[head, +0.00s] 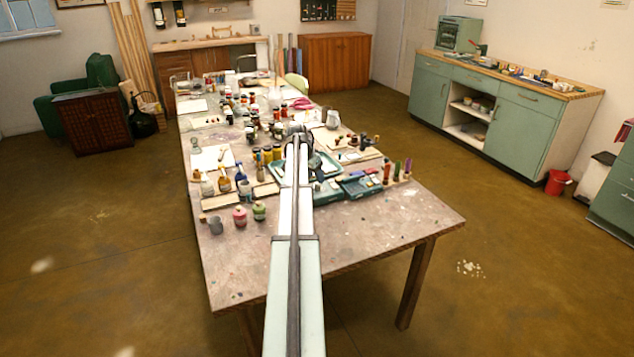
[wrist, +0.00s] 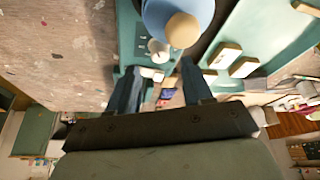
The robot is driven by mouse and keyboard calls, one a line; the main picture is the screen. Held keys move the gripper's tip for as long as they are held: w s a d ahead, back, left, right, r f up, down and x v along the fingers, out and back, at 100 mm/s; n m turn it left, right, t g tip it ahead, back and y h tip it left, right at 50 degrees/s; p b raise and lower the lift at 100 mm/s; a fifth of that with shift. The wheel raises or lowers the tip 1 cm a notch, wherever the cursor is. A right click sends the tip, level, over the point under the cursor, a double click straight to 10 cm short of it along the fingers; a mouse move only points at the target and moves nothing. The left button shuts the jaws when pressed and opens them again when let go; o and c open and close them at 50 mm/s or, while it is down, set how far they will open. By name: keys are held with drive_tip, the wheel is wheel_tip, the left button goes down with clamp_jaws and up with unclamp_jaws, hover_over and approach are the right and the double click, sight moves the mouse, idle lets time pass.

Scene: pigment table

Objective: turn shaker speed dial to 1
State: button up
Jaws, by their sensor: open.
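My gripper (wrist: 162,78) is open in the wrist view, with one dark finger on each side and nothing held between them. Just beyond the fingertips is a small cream knob (wrist: 158,46) on a teal housing (wrist: 128,30), which looks like the shaker and its dial. The fingers appear apart from the knob. Its pointer and number marks are too small to read. A larger pale blue round part with a tan knob (wrist: 182,29) lies close beside it. In the head view my arm hides the fingertips and the shaker's dial; teal equipment (head: 360,187) shows to its right.
Two cream-topped blocks (wrist: 226,55) sit right of the fingers in the wrist view. Jars (head: 240,216) and bottles crowd the table (head: 420,225) left of and beyond my arm. Several coloured bottles (head: 397,170) stand at right. The table's near right corner is clear.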

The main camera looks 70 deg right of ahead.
sight(317, 184)
drive_tip(key=shift+x, duration=2.05)
drive_tip(key=shift+c, duration=0.3)
clamp_jaws()
